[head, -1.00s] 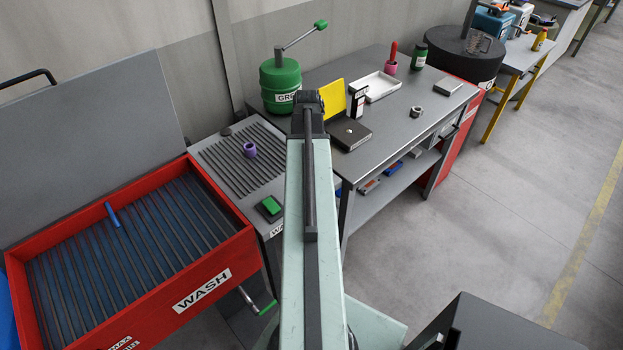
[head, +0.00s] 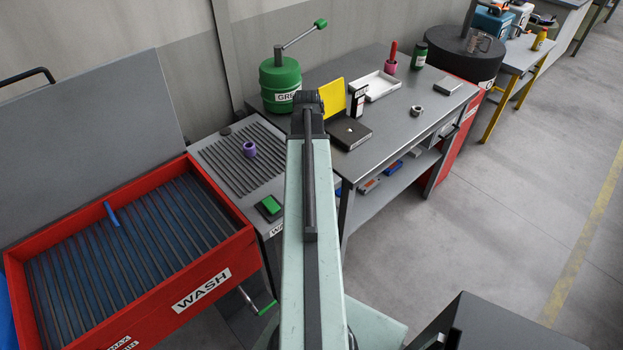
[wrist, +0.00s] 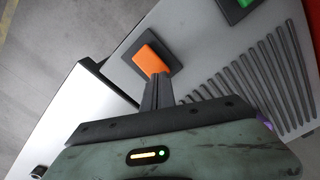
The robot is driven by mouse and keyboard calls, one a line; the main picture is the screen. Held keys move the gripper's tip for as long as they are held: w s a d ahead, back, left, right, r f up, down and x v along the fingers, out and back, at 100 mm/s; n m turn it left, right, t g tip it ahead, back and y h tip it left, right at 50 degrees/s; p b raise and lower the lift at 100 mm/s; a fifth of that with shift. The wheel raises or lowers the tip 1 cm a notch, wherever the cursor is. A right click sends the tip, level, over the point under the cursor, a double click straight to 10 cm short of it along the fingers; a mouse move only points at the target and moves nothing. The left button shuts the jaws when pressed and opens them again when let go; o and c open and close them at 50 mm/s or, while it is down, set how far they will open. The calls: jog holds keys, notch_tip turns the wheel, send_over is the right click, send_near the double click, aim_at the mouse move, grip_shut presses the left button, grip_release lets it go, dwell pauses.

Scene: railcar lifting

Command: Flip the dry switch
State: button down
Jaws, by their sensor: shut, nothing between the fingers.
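An orange rocker switch (wrist: 152,60) on a dark square base sits on the grey drain top in the wrist view. A green switch (head: 270,205) on a similar dark base is at the front edge of that top in the head view. It also shows at the upper edge of the wrist view (wrist: 238,12). No label reading DRY is visible. My gripper (wrist: 158,80) is shut and empty, with its tips at the near edge of the orange switch. I cannot tell whether they touch it. In the head view my arm hides the gripper and the orange switch.
The slatted grey drain top (head: 215,163) holds a purple ring (head: 249,149). The red WASH tank (head: 185,275) stands at left with its lid raised. The workbench (head: 400,125) at right carries a yellow plate (head: 332,98), a white tray (head: 381,86) and small parts.

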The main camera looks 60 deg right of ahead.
jog(key=shift+f+b, duration=0.85)
jog(key=shift+f, duration=0.05)
jog(key=shift+r, duration=0.1)
notch_tip(320, 180, up, 7)
jog(key=p, duration=0.7)
jog(key=shift+w, duration=0.1)
dwell(0.4)
